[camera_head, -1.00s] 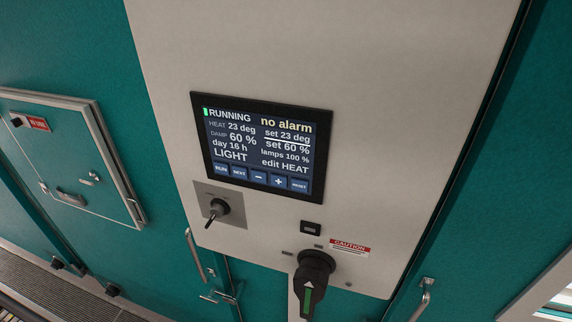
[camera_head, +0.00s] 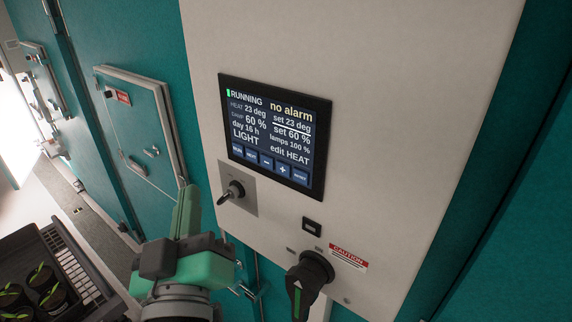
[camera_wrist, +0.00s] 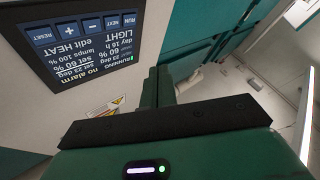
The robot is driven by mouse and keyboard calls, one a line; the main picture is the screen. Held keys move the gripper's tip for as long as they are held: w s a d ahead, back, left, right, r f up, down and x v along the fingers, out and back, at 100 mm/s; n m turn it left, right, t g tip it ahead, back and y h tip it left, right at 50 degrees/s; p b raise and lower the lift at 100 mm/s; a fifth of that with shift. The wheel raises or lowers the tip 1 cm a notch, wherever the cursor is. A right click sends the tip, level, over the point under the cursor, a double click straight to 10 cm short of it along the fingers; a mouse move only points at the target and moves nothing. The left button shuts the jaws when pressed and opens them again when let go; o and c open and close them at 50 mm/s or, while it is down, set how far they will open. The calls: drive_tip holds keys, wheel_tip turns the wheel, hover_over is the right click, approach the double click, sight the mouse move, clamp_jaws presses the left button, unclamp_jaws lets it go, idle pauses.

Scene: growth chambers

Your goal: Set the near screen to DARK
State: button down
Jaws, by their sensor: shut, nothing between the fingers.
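The near screen (camera_head: 273,134) is a black-framed display on a pale panel. It reads RUNNING, no alarm, HEAT 23 deg, DAMP 60 %, day 16 h, LIGHT, lamps 100 % and edit HEAT. "Set 23 deg" is underlined. Along its bottom are blue buttons (camera_head: 267,163): RUN, NEXT, minus, plus and RESET. The screen shows upside down in the wrist view (camera_wrist: 85,45). My green gripper (camera_head: 188,192) is shut and empty, left of and below the screen, apart from it. It also shows in the wrist view (camera_wrist: 160,78).
A key switch (camera_head: 232,191) on a metal plate sits below the screen's left side. A black rotary handle (camera_head: 308,275) and a caution label (camera_head: 348,256) are lower right. A teal door hatch (camera_head: 140,125) is at left. A dark tray (camera_head: 20,245) with potted seedlings is lower left.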

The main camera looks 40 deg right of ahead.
idle(0.3)
drive_tip(key=w+d+p, duration=0.2)
drive_tip(key=d, duration=0.6)
drive_tip(key=shift+w+d, duration=0.25)
drive_tip(key=shift+d, duration=0.05)
drive_tip(key=shift+d, duration=0.1)
idle(1.7)
drive_tip(key=shift+w+d, duration=0.15)
drive_tip(key=shift+d, duration=0.15)
drive_tip(key=shift+d, duration=0.3)
idle(0.5)
idle(0.4)
drive_tip(key=shift+a, duration=0.7)
drive_tip(key=shift+s+a+b, duration=0.2)
drive_tip(key=shift+s+a, duration=0.1)
drive_tip(key=shift+a, duration=0.5)
drive_tip(key=shift+s+a+b, duration=0.2)
drive_tip(key=shift+s+a, duration=0.05)
drive_tip(key=shift+a, duration=0.55)
drive_tip(key=shift+s+a+b, duration=0.2)
drive_tip(key=shift+s+a, duration=0.1)
drive_tip(key=shift+a, duration=0.5)
